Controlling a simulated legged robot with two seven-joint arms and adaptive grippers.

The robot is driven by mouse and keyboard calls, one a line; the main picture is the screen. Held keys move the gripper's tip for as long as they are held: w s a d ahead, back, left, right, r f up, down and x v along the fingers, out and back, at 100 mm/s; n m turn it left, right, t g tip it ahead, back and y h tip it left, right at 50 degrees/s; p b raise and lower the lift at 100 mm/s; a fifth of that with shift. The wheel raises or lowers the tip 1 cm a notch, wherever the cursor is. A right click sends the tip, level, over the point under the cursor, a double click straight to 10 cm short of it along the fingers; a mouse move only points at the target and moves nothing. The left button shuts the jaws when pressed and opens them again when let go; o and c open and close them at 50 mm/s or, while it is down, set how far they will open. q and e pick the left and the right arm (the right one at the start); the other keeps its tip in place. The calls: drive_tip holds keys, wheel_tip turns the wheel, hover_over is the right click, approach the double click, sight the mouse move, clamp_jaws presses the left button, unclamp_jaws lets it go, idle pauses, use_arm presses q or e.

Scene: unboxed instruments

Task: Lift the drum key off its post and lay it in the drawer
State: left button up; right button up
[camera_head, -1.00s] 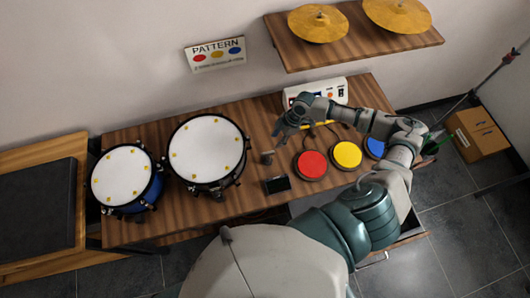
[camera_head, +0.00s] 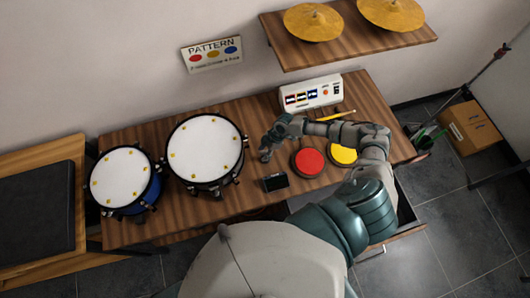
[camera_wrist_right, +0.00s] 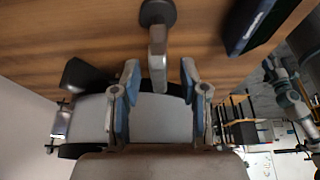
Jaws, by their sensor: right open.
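The drum key (camera_wrist_right: 158,60) is a grey upright piece above a dark round post base (camera_wrist_right: 157,13) in the right wrist view. My right gripper (camera_wrist_right: 160,75) is open, with one blue-padded finger on each side of the key's near end. Gaps show between the fingers and the key. In the head view my right gripper (camera_head: 265,153) is at the post and largely hides key and post. The drawer (camera_head: 402,236) stands open under the table's front right, partly hidden by my right arm. My left gripper is not in view.
A small black device (camera_head: 275,182) lies just in front of the post. A large drum (camera_head: 205,148) stands to the left, a red pad (camera_head: 308,162) and a yellow pad (camera_head: 342,154) to the right. A white box (camera_head: 311,94) stands behind.

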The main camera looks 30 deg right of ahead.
sight(264, 151)
drive_tip(key=c, duration=0.4)
drive_tip(key=shift+d, duration=0.2)
drive_tip(key=c, duration=0.4)
drive_tip(key=shift+s+d+f, duration=0.1)
drive_tip(key=shift+d, duration=0.25)
clamp_jaws()
drive_tip(key=shift+d, duration=0.1)
drive_tip(key=shift+a+r, duration=0.25)
drive_tip(key=shift+r, duration=0.3)
wheel_tip(264, 151, up, 2)
drive_tip(key=shift+r, duration=0.15)
use_arm(q)
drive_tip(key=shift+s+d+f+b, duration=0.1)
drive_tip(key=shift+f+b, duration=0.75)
drive_tip(key=shift+b, duration=0.1)
use_arm(e)
drive_tip(key=s+d+r, duration=0.1)
drive_tip(key=s+d, duration=0.2)
drive_tip(key=s, duration=0.4)
drive_tip(key=s+d, duration=0.3)
drive_tip(key=s, duration=0.4)
drive_tip(key=shift+s+d+r, duration=0.25)
drive_tip(key=shift+d+r, duration=0.05)
drive_tip(key=shift+r, duration=0.05)
